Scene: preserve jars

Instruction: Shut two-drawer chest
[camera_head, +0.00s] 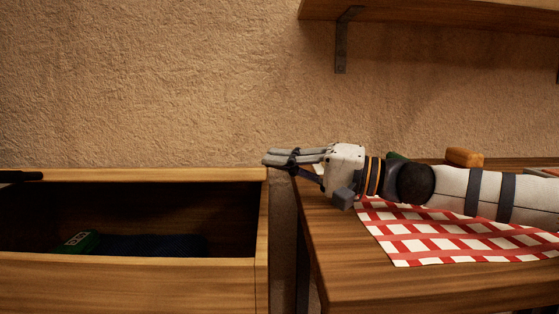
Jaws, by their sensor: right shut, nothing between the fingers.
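The wooden chest (130,285) stands at the left, cut off by the picture's edges. A drawer or compartment of it is open, with its dark inside (185,215) showing from above. A green item (80,242) with a pale mark and a dark blue thing (155,245) lie inside. Whether a second drawer is open cannot be seen. My right gripper (267,160) reaches in from the right, shut and empty. Its fingertips point left, close to the chest's upper right corner in the picture; contact cannot be told. My left gripper is not in view.
A wooden table (350,290) with a red-and-white checked cloth (420,245) stands at the right under my arm. An orange-brown object (464,157) sits behind my arm. A shelf (440,12) hangs above. A dark bar (20,176) shows at the left edge. A narrow gap separates chest and table.

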